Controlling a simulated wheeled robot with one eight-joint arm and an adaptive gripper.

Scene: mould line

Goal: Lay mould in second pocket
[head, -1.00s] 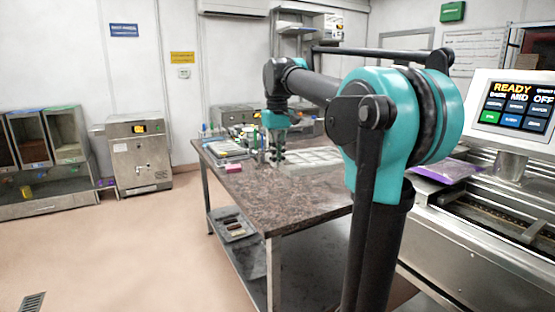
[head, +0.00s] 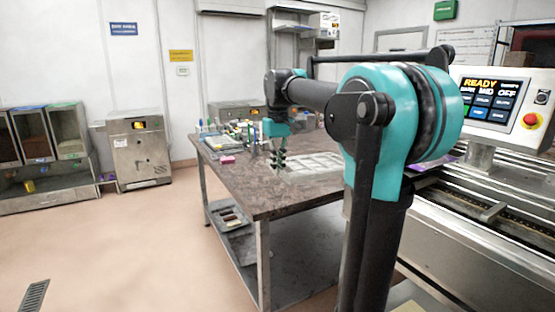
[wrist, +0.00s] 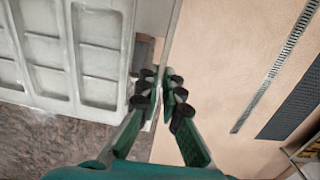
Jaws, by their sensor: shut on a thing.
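The mould appears as a pale tray with several rectangular cavities (head: 322,164), at the marble-topped table in the head view. In the wrist view it fills the upper left (wrist: 70,42), its right edge beside my fingers. My gripper (head: 278,160) points down at the mould's left edge. In the wrist view its green fingers with black pads (wrist: 161,92) are close together, shut on the mould, though the exact contact is hard to see. The steel mould line (head: 478,232) stands at the right; its pockets cannot be told apart, partly behind my arm.
The brown marble table (head: 235,185) has a cluttered back left with bottles and a pink block (head: 228,160). A control screen (head: 497,105) stands over the line. Dispensers (head: 50,145) and a steel cabinet (head: 140,150) stand far left. Floor at the left is clear.

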